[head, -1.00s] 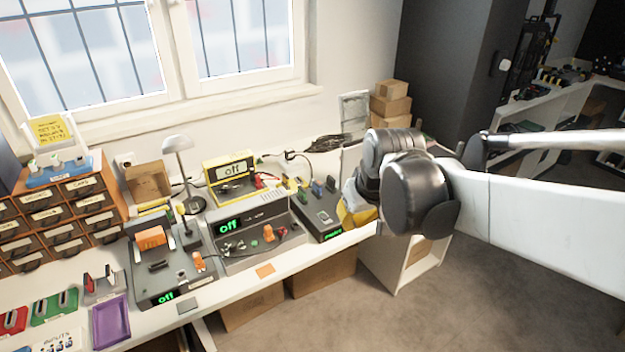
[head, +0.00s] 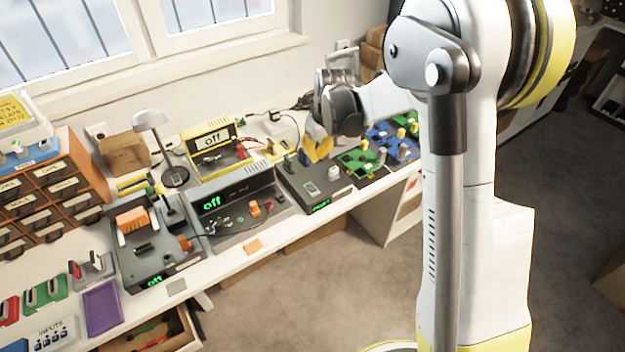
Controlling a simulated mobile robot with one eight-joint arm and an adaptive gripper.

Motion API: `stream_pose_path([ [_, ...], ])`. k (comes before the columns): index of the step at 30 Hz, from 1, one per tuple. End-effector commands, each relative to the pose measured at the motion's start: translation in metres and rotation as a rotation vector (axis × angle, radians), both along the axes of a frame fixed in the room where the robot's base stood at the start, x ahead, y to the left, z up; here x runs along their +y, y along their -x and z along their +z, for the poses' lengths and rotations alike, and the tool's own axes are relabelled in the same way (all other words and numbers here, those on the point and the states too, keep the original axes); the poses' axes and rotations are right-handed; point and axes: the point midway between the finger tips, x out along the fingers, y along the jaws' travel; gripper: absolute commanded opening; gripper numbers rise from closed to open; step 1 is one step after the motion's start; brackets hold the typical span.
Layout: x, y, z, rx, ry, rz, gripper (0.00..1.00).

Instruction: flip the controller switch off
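A dark controller box (head: 311,185) with a small green display (head: 321,205) stands on the bench right of centre. The display text is too small to read surely. Small switch-like parts, one green and one dark, stand at its back edge, near my gripper. My gripper (head: 318,148), with yellow fingers, hangs over the back right of this box. Its fingers partly hide what is behind them, and I cannot tell whether they touch a switch or how far apart they are.
Three other devices read "off": a yellow one (head: 215,148), a grey one (head: 238,200) and a dark one (head: 150,250). A lamp (head: 150,120) stands behind them. Green and blue circuit boards (head: 375,158) lie to the right. A drawer (head: 155,335) is open below.

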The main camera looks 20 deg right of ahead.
Motion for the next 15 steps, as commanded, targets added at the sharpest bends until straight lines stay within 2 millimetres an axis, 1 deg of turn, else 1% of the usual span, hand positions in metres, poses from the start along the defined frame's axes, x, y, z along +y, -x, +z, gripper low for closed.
stream_pose_path([
  [5,0.0,-0.001,-0.002,0.0,0.0,0.0,0.0],
  [8,0.001,-0.003,-0.011,-0.001,0.0,0.0,0.0],
  [11,0.002,-0.006,-0.027,-0.001,0.0,0.0,0.0],
  [15,0.004,-0.013,-0.057,-0.001,0.0,0.0,0.0],
])
